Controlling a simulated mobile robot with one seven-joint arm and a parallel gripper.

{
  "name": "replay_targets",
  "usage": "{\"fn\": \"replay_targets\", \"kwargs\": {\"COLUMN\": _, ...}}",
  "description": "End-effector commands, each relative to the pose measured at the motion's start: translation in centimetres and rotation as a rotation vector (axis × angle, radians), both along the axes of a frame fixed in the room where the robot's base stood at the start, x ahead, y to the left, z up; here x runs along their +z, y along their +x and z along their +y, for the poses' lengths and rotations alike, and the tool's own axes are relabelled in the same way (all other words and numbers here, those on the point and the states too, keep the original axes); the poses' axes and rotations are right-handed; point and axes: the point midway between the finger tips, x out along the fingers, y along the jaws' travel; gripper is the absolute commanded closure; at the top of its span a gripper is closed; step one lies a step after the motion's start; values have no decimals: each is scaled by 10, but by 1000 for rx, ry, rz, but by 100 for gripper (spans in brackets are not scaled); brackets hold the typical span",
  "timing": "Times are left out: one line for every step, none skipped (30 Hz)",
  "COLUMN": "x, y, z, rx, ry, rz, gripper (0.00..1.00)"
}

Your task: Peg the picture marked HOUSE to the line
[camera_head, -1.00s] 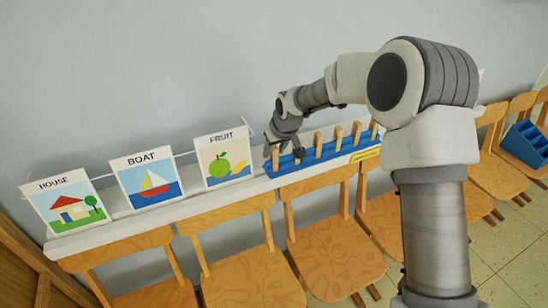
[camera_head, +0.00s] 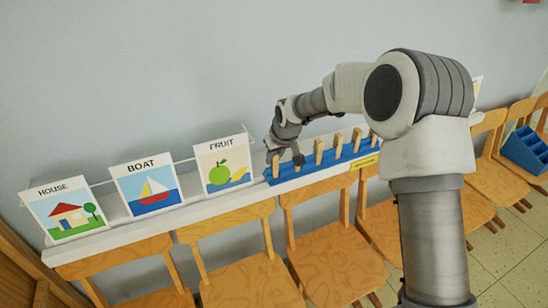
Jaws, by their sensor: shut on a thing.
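The picture marked HOUSE (camera_head: 68,213) stands at the far left of a white ledge (camera_head: 125,232), leaning a little at the thin line (camera_head: 183,161). Several wooden pegs (camera_head: 338,146) stand upright in a blue rack (camera_head: 312,171) on the ledge, right of the pictures. My gripper (camera_head: 286,158) is at the left end of this rack, pointing down. It is shut on the leftmost wooden peg (camera_head: 276,165), which still appears to be at the rack. The fingers partly hide each other, and the peg's lower end is hard to make out.
The BOAT picture (camera_head: 147,189) and FRUIT picture (camera_head: 222,165) stand between HOUSE and the rack. Wooden chairs (camera_head: 243,262) line the front of the ledge. A blue bin (camera_head: 526,150) sits on a chair at right. The wall is bare above the pictures.

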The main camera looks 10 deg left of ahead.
Motion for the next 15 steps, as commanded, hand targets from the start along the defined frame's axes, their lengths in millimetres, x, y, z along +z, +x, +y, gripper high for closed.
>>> {"fn": "replay_targets", "kwargs": {"x": 5, "y": 0, "z": 0, "rx": 0, "ry": 1, "rz": -1, "gripper": 100}}
{"fn": "replay_targets", "kwargs": {"x": 6, "y": 0, "z": 0, "rx": 0, "ry": 1, "rz": -1, "gripper": 100}}
{"fn": "replay_targets", "kwargs": {"x": 8, "y": 0, "z": 0, "rx": 0, "ry": 1, "rz": -1, "gripper": 100}}
{"fn": "replay_targets", "kwargs": {"x": 10, "y": 0, "z": 0, "rx": 0, "ry": 1, "rz": -1, "gripper": 100}}
{"fn": "replay_targets", "kwargs": {"x": 11, "y": 0, "z": 0, "rx": 0, "ry": 0, "rz": 0, "gripper": 100}}
{"fn": "replay_targets", "kwargs": {"x": 13, "y": 0, "z": 0, "rx": 0, "ry": 0, "rz": 0, "gripper": 100}}
{"fn": "replay_targets", "kwargs": {"x": 15, "y": 0, "z": 0, "rx": 0, "ry": 1, "rz": -1, "gripper": 100}}
{"fn": "replay_targets", "kwargs": {"x": 16, "y": 0, "z": 0, "rx": 0, "ry": 1, "rz": -1, "gripper": 100}}
{"fn": "replay_targets", "kwargs": {"x": 19, "y": 0, "z": 0, "rx": 0, "ry": 1, "rz": -1, "gripper": 100}}
{"fn": "replay_targets", "kwargs": {"x": 20, "y": 0, "z": 0, "rx": 0, "ry": 1, "rz": -1, "gripper": 100}}
{"fn": "replay_targets", "kwargs": {"x": 22, "y": 0, "z": 0, "rx": 0, "ry": 1, "rz": -1, "gripper": 100}}
{"fn": "replay_targets", "kwargs": {"x": 24, "y": 0, "z": 0, "rx": 0, "ry": 1, "rz": -1, "gripper": 100}}
{"fn": "replay_targets", "kwargs": {"x": 25, "y": 0, "z": 0, "rx": 0, "ry": 1, "rz": -2, "gripper": 100}}
{"fn": "replay_targets", "kwargs": {"x": 27, "y": 0, "z": 0, "rx": 0, "ry": 1, "rz": -2, "gripper": 100}}
{"fn": "replay_targets", "kwargs": {"x": 29, "y": 0, "z": 0, "rx": 0, "ry": 1, "rz": -2, "gripper": 100}}
